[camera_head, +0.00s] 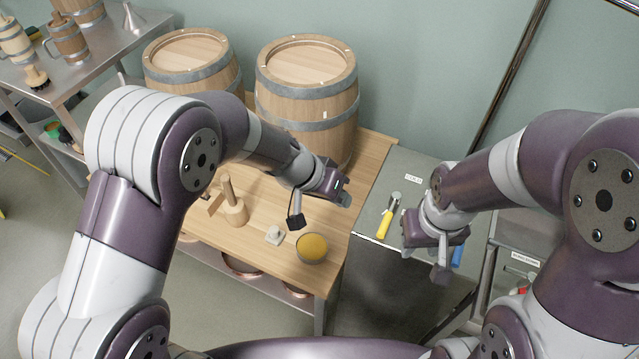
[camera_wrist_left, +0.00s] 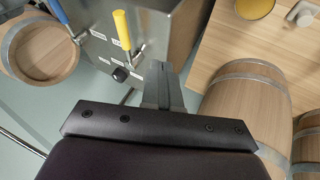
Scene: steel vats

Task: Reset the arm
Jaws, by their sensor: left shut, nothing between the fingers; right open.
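My left gripper (camera_head: 345,200) is over the right side of the wooden table, beside the front barrel. In the left wrist view its fingers (camera_wrist_left: 165,85) are together, with nothing between them. My right gripper (camera_head: 441,272) points down in front of the steel cabinet's right side, open and empty; its fingers show only partly. My left arm is bent across the left of the head view, and my right arm comes in from the right.
Two barrels (camera_head: 306,72) (camera_head: 192,58) stand at the table's back. A wooden mallet (camera_head: 234,207), a small pale block (camera_head: 275,235) and a yellow-filled bowl (camera_head: 312,248) are in front. A yellow-handled tool (camera_head: 384,224) and a blue-handled tool (camera_head: 457,256) are at the steel cabinet (camera_head: 375,185).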

